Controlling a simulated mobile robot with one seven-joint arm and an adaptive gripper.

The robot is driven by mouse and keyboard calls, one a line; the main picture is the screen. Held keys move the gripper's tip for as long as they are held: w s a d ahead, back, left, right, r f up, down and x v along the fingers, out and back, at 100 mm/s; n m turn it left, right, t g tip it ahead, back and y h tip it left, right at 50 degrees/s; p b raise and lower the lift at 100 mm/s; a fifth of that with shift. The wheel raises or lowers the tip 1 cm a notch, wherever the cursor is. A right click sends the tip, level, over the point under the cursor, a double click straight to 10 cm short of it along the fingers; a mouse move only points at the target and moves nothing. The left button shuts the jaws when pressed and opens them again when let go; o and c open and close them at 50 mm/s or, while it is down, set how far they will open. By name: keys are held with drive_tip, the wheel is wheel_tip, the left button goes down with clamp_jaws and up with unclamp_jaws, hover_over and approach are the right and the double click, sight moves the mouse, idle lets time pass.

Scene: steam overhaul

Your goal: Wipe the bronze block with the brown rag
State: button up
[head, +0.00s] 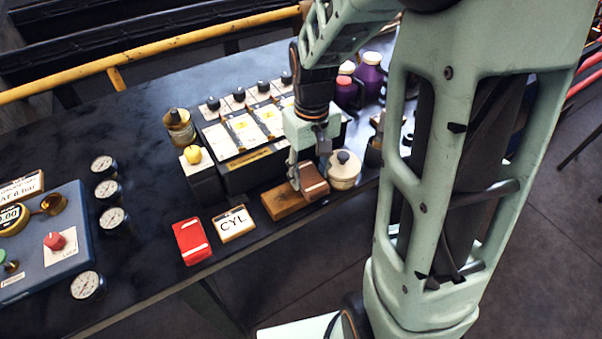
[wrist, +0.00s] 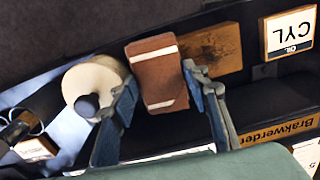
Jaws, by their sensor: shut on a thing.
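The brown rag (head: 314,180), a folded pad with pale stripes, is held between the fingers of my gripper (head: 308,172). In the wrist view the rag (wrist: 160,82) sits between the two fingertips (wrist: 159,75). The bronze block (head: 283,203) is a flat brown-gold bar near the table's front edge. It also shows in the wrist view (wrist: 217,48), its near end covered by the rag. The rag is over or against the block's right end in the head view. I cannot tell if they touch.
A cream round pot with a dark knob (head: 344,168) stands close right of the rag. A CYL sign (head: 235,223) and a red box (head: 191,241) lie left of the block. A dark rack with labelled cards (head: 250,172) stands behind. Bare tabletop (head: 145,205) lies farther left.

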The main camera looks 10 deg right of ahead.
drive_tip(key=shift+w+d, duration=0.1)
drive_tip(key=shift+d, duration=0.1)
drive_tip(key=shift+r, duration=0.1)
drive_tip(key=shift+r+p, duration=2.4)
drive_tip(key=shift+r, duration=0.6)
wheel_tip(320, 180, up, 3)
drive_tip(key=shift+p, duration=1.15)
